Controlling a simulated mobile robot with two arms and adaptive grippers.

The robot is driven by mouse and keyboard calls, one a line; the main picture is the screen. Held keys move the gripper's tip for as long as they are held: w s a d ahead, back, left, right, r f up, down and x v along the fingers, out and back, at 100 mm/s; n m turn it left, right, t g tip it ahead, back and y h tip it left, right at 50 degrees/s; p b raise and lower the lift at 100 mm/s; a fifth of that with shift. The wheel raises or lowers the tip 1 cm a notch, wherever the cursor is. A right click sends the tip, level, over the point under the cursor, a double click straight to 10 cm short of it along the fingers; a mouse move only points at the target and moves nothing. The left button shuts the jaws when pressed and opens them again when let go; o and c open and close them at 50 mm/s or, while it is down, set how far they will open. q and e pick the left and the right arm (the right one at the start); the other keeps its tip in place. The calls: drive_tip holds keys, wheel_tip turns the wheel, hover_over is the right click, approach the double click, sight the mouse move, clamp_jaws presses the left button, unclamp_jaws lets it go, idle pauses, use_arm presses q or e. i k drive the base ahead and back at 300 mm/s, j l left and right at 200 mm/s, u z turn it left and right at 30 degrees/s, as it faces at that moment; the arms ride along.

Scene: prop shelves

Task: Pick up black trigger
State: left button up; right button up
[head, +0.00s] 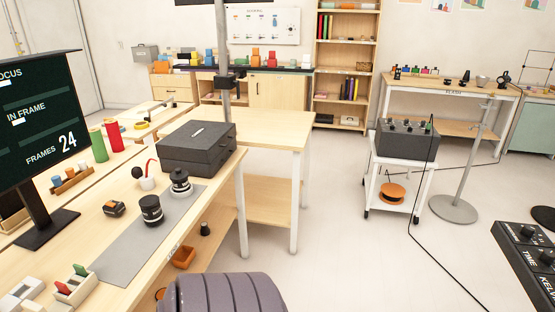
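No thing in the head view is plainly a black trigger. The likeliest is a small black bulb (138,172) on the left table, next to a white cup (147,183) with a thin red piece rising from it. I cannot tell whether the bulb is joined to the cup. Two black lens-like cylinders stand on the grey mat (118,248), a nearer one (151,211) and a farther one (180,183). A small black-and-orange item (114,208) lies left of them. Neither of my grippers shows.
A dark grey case (197,150) stands behind the mat, close to a metal post (241,210). A monitor (38,118) stands at the left. An orange bin (183,258) is on the lower shelf. A white cart (397,178) stands at right; the middle floor is clear.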

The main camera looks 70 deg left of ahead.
sight(116, 212)
drive_tip(key=j+u, duration=0.1)
drive_tip(key=u, duration=3.35)
drive_tip(key=i+l, duration=0.45)
drive_tip(key=l, duration=0.15)
